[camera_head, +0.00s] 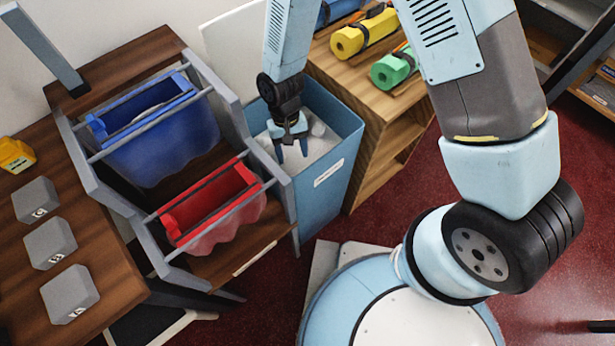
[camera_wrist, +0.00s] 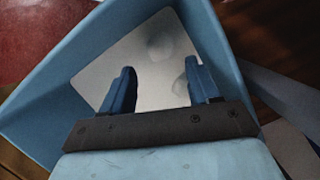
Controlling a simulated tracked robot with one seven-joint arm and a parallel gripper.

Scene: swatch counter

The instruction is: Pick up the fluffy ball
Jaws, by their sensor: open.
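My gripper (camera_head: 292,152) is open and points down into the blue bin (camera_head: 345,150). Its two blue fingers also show in the wrist view (camera_wrist: 158,70), apart, with nothing held between them. The bin has a pale bottom. A pale rounded lump (camera_head: 317,128), which may be the fluffy ball, shows just right of the gripper in the head view. In the wrist view a pale rounded shape (camera_wrist: 197,78) lies by the right finger, partly hidden by it. A faint grey patch (camera_wrist: 161,47) lies beyond the fingers; I cannot tell if it is a shadow.
The blue bin's walls (camera_wrist: 45,115) surround my fingers. To the left a grey rack holds a blue fabric bin (camera_head: 165,145) and a red one (camera_head: 225,215). Several grey blocks (camera_head: 50,243) stand on the wooden counter. A wooden shelf (camera_head: 375,115) with rolled mats stands right.

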